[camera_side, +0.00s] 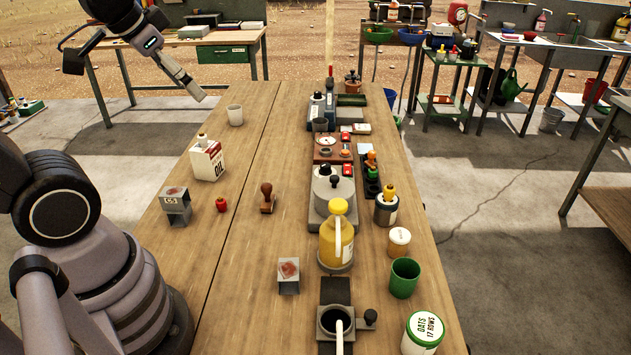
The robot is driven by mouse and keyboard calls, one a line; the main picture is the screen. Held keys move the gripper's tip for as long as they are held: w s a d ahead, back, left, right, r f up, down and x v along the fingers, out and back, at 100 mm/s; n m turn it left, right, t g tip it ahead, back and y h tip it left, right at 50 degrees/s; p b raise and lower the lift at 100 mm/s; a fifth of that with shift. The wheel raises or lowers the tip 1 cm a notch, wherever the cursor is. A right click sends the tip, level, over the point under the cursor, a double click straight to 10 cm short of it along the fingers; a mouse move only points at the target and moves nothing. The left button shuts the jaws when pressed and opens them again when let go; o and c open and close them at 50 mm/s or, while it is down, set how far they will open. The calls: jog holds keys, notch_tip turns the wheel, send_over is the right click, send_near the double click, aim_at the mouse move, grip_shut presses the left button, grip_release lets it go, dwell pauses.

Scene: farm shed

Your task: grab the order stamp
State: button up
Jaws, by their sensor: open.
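A stamp with a brown wooden knob handle (267,196) stands upright on the wooden table, left of the centre row of things. It looks like the order stamp, but no label on it can be read. A smaller orange-topped item (371,160), perhaps another stamp, sits in a dark holder right of the row. My gripper (199,95) is at the upper left, above the table's far left part and well apart from the wooden stamp. It is open, and nothing shows between its fingers.
Bare tabletop (225,270) lies in front.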

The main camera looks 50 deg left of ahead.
jog(key=w+a+f+m+t+y, duration=0.1)
jog(key=w+a+f, duration=0.25)
jog(key=w, duration=0.25)
jog(key=w+a+f+m, duration=0.1)
jog(key=w+a+f, duration=0.25)
jog(key=w, duration=0.25)
jog(key=m+t+h, duration=0.2)
jog(key=t, duration=0.2)
send_over(263, 187)
jog(key=s, duration=0.1)
notch_tip(263, 187, down, 20)
jog(key=r, duration=0.1)
jog(key=s+f, duration=0.1)
jog(key=f, duration=0.1)
jog(key=s+f+t, duration=0.1)
jog(key=s+f, duration=0.1)
jog(key=s+f+n+t, duration=0.1)
jog(key=f, duration=0.2)
jog(key=shift+s+d+f+y, duration=0.1)
jog(key=shift+s+y, duration=0.15)
jog(key=shift+y, duration=0.05)
jog(key=x, duration=0.7)
jog(key=shift+w, duration=0.2)
grip_shut()
